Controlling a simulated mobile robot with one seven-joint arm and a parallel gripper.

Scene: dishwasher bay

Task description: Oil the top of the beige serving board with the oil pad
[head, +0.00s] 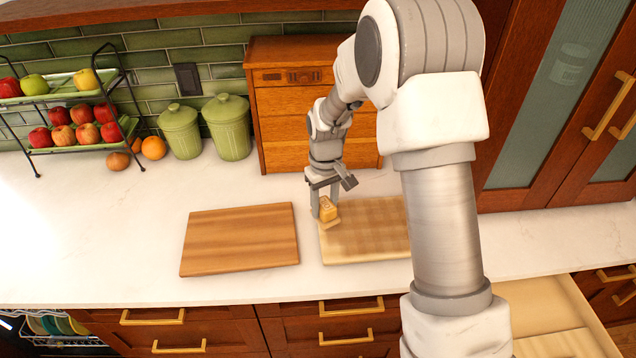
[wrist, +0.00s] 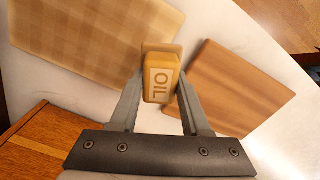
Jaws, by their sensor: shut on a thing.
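The beige serving board (head: 345,245), with a faint checked pattern, lies flat on the counter, its right part hidden behind my arm in the head view. In the wrist view the board (wrist: 90,40) is at the upper left. The oil pad (head: 327,211) is a yellow-tan block labelled OIL. My gripper (head: 326,205) is shut on the oil pad (wrist: 160,82) and holds it at the board's back left corner. I cannot tell whether the pad touches the board.
A browner wooden board (head: 240,240) lies just left of the beige one. A wooden cabinet box (head: 290,105) and green canisters (head: 228,127) stand at the back. A fruit rack (head: 70,115) is at the far left. An open drawer (head: 545,310) is at the lower right.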

